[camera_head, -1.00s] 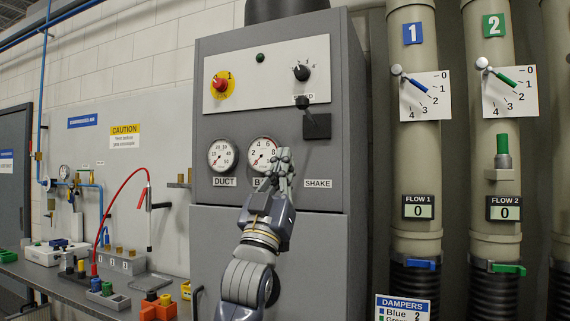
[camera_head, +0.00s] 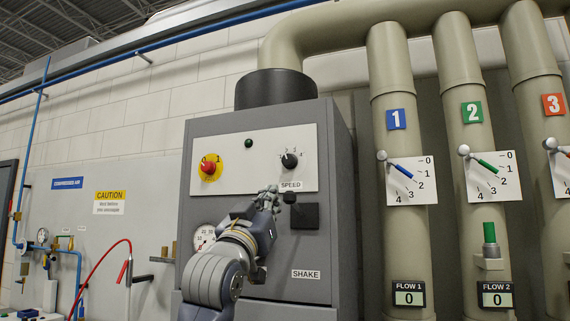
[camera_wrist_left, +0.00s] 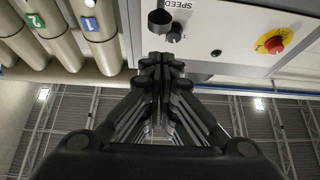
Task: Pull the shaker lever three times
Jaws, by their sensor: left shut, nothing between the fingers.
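The shaker lever shows as a black knob (camera_head: 289,197) at the top of a dark square plate (camera_head: 304,216) on the grey cabinet front. The plate sits above the SHAKE label (camera_head: 305,274). In the left wrist view the lever knob (camera_wrist_left: 159,17) is just beyond my fingertips. My left gripper (camera_head: 268,197) is shut and empty, just left of the knob in the head view. Its closed fingers (camera_wrist_left: 160,65) fill the middle of the wrist view. I cannot tell whether they touch the knob. My right gripper is not in view.
A speed dial (camera_head: 289,160) and a red knob on yellow (camera_head: 209,168) are on the white panel above. One gauge (camera_head: 204,238) is partly hidden by my arm. Large beige pipes (camera_head: 405,240) stand to the right. A red hose (camera_head: 97,262) hangs at left.

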